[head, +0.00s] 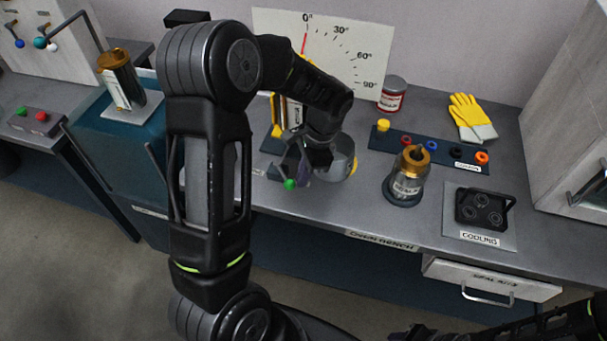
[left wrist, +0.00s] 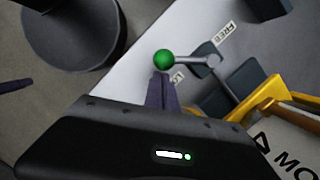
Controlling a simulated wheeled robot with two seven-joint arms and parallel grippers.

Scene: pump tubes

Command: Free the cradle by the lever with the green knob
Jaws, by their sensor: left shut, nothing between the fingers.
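The green knob (head: 290,184) sits on the end of a short silver lever. In the left wrist view the green knob (left wrist: 164,60) is close up, its lever (left wrist: 192,60) running right to a pivot beside the FREE label (left wrist: 227,34). A second label is mostly hidden by my fingers. My left gripper (head: 301,165) is shut and empty; in the left wrist view its purple fingertips (left wrist: 161,78) are just below the knob, and I cannot tell if they touch it. The yellow cradle (head: 278,115) is partly hidden behind my arm. My right gripper (head: 411,333) barely shows at the bottom edge.
A scale board (head: 345,50) behind the cradle has a red needle near 0°. To the right are a brass-topped cylinder (head: 407,178), a blue rack (head: 428,150) with coloured caps, a red-labelled can (head: 392,94), yellow gloves (head: 470,112) and a black cooling fixture (head: 483,208).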

